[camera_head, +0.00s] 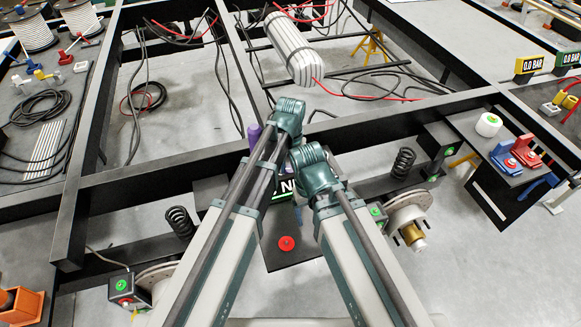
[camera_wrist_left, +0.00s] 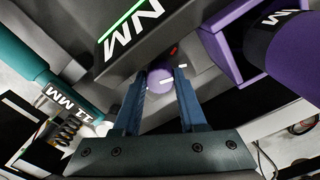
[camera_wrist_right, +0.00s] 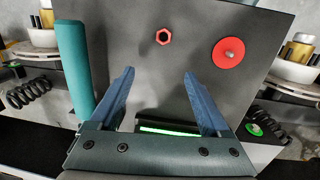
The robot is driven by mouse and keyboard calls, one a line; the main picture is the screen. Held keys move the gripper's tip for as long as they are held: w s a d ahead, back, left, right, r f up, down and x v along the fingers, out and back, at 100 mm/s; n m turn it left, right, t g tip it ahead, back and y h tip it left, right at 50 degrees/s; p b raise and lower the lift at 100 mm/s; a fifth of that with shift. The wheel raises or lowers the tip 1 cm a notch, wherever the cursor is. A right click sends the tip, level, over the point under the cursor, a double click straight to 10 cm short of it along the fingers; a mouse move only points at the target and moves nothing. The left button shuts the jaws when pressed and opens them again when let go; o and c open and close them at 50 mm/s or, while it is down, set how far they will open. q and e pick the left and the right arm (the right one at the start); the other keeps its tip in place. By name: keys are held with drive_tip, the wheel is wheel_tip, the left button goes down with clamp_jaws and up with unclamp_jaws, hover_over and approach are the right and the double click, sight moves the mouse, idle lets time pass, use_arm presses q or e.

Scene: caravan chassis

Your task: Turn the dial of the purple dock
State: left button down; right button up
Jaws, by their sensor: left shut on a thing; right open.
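The purple dial (camera_wrist_left: 158,77) sits between the blue fingertips of my left gripper (camera_wrist_left: 160,84) in the left wrist view. The gripper is shut on it. The purple dock (camera_wrist_left: 228,50) is just to its right, with white and red marks near the dial. A large purple cylinder (camera_wrist_left: 287,62) stands farther right; a purple piece (camera_head: 254,136) shows beside my left arm in the head view. There my arms hide most of the dock and the dial. My right gripper (camera_wrist_right: 157,82) is open and empty above a dark plate.
A teal cylinder (camera_wrist_right: 75,65) is close left of my right gripper. Black chassis beams (camera_head: 140,178) surround the work area. A side shelf (camera_head: 488,150) holds red and blue parts.

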idle(0.5)
use_arm(q)
drive_tip(key=shift+c, duration=2.3)
unclamp_jaws()
